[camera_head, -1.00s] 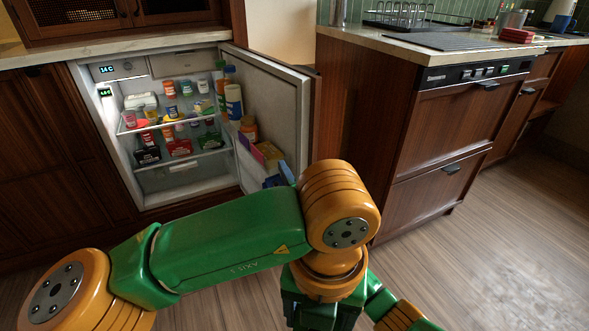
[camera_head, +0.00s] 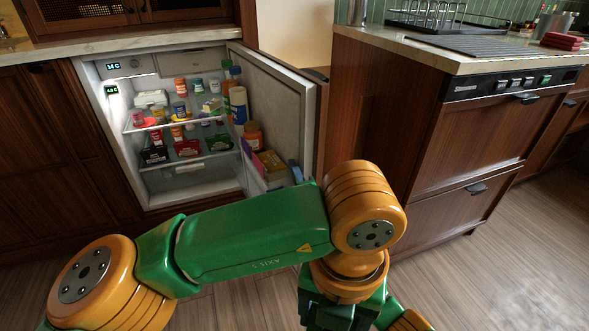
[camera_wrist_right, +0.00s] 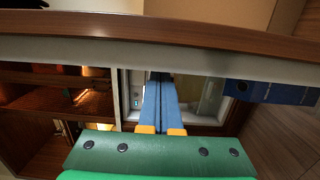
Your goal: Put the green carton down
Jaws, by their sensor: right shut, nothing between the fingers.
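A small dark package with green on it (camera_head: 219,143) stands on the fridge's lower shelf, at the right end of a row beside a red package (camera_head: 187,148). It may be the green carton; I cannot tell for certain. My right gripper (camera_wrist_right: 161,82) shows in the right wrist view, with its two blue fingers together and nothing held between them. The fingers point toward the open fridge (camera_wrist_right: 136,82). In the head view green and orange arm links hide much of the foreground, and I cannot make out the fingertips clearly. My left gripper is not in view.
The fridge door (camera_head: 283,105) stands open to the right, with bottles and boxes in its racks. Several jars and packages fill the shelves. A wooden cabinet (camera_head: 385,125) with a countertop stands right of the door. The floor (camera_head: 500,270) at the right is clear.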

